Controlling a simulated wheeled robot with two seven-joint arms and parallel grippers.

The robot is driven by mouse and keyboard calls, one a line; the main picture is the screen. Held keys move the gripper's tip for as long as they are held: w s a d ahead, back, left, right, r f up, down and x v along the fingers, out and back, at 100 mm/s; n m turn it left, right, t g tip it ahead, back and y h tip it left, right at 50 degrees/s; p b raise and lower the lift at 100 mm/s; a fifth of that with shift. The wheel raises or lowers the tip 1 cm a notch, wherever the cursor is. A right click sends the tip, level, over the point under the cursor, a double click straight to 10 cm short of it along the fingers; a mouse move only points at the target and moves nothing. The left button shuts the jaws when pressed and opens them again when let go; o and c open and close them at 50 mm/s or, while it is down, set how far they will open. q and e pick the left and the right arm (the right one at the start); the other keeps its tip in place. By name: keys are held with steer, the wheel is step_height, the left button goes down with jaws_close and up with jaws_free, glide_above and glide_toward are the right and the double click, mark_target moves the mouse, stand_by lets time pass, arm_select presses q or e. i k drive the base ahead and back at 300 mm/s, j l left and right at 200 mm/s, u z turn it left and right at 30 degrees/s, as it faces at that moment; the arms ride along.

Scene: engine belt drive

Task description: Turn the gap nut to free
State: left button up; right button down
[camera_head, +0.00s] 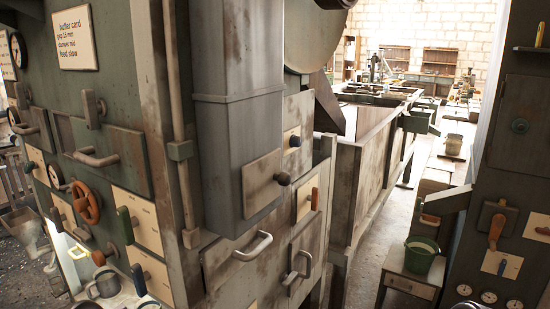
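No part is clearly marked as the gap nut, and I cannot tell which control it is. A sign card (75,38) on the green machine at the left reads "huller card", with a gap of about 16 mm, damper mid and feed slow. Candidate controls on this machine are a red-brown handwheel (86,204), a dark knob (283,179) on a cream plate, a smaller dark knob (295,141) and an orange-brown handle (314,199). Dark green handles (126,225) sit lower left. Neither of my grippers shows in the head view.
A grey metal duct (238,120) juts out from the machine's middle. Pale bar handles (254,246) stick out below it. A long wooden bin (345,200) runs back. A green bucket (420,256) stands on a small cabinet at the right. A narrow aisle lies between.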

mark_target(70, 187)
steer(key=u, duration=1.25)
